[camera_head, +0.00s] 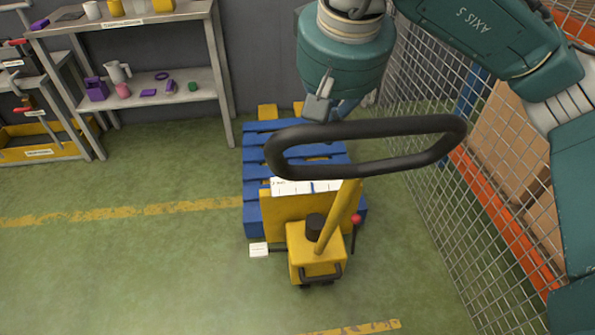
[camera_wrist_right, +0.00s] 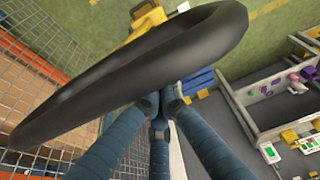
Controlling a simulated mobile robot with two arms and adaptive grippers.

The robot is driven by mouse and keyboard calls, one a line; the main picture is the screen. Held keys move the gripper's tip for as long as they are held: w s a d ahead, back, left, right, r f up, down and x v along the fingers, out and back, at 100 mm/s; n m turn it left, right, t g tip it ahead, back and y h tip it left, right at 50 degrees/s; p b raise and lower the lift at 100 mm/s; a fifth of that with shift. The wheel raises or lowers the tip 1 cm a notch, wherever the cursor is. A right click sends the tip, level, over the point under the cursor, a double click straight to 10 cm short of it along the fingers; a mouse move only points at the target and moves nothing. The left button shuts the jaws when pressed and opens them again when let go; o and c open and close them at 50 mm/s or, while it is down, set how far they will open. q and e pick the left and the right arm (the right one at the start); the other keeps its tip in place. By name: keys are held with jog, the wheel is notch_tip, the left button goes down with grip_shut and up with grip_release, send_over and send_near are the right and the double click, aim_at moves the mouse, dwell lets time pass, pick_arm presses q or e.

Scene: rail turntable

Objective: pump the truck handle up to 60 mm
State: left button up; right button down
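The yellow pallet truck (camera_head: 303,256) stands at the centre of the head view, with a label plate (camera_head: 295,187) and a red-knobbed lever (camera_head: 356,220). Its black loop handle (camera_head: 447,140) rises towards me on a yellow shaft (camera_head: 338,220). My right gripper (camera_head: 335,108) is at the handle's far bar, its fingers partly hidden behind it. In the right wrist view the handle (camera_wrist_right: 75,100) crosses close to the camera, and the fingers of my right gripper (camera_wrist_right: 159,108) converge just beside it. I cannot tell whether they touch or enclose it. My left gripper is not in view.
A blue pallet (camera_head: 253,170) lies behind the truck. A wire mesh fence (camera_head: 440,200) stands on the right, with boxes behind it. A grey shelf (camera_head: 160,98) with small items stands at the back left. The green floor on the left is clear.

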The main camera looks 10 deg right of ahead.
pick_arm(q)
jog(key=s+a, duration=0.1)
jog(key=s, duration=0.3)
pick_arm(e)
jog(key=w+r+p, duration=0.3)
jog(key=w+p, duration=1.2)
jog(key=w, duration=0.7)
pick_arm(q)
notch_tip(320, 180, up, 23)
jog(key=p, duration=0.8)
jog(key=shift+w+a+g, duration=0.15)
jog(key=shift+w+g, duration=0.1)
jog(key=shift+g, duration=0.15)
pick_arm(e)
notch_tip(320, 180, up, 10)
jog(key=shift+w+a, duration=0.1)
jog(key=shift+w, duration=0.1)
